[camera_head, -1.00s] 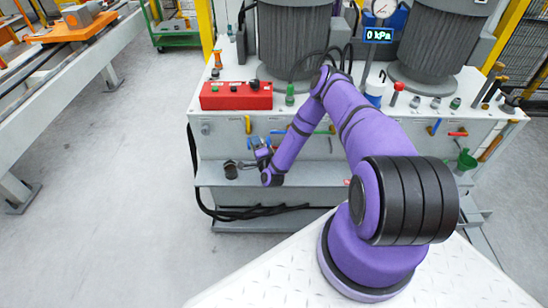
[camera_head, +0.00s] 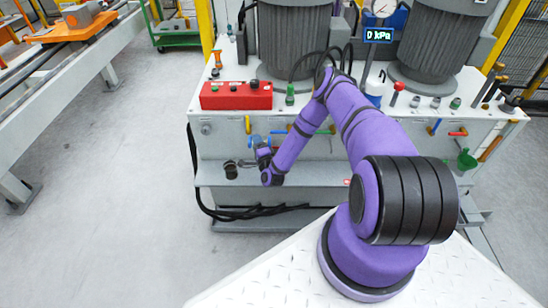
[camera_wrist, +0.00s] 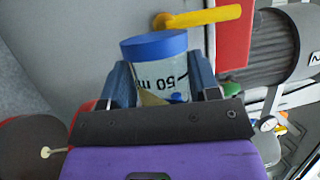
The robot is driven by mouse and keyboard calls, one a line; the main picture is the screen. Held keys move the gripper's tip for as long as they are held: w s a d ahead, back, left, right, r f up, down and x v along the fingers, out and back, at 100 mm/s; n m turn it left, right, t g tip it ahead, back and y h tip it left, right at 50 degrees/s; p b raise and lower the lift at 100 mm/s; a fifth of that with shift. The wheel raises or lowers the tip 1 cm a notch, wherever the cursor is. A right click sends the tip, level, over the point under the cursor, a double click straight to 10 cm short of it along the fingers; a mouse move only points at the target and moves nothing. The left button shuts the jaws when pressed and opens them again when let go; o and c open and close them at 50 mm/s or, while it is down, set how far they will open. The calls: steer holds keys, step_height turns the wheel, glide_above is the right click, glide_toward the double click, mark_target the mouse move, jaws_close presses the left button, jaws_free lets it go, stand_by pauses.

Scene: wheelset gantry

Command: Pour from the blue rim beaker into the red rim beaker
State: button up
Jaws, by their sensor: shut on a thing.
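I cannot clearly identify the red rim beaker; a red patch (camera_wrist: 84,128) shows left of my gripper, mostly hidden by my wrist.
A dark cylinder (camera_head: 231,170) stands on the ledge (camera_head: 310,174), just left of my gripper. A red control box (camera_head: 236,96) sits on the cabinet top above. A yellow valve handle (camera_wrist: 197,17) is close beyond the beaker. Open floor (camera_head: 110,180) lies to the left.

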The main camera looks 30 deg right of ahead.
steer(key=shift+r+m, duration=0.15)
steer(key=shift+m, duration=0.25)
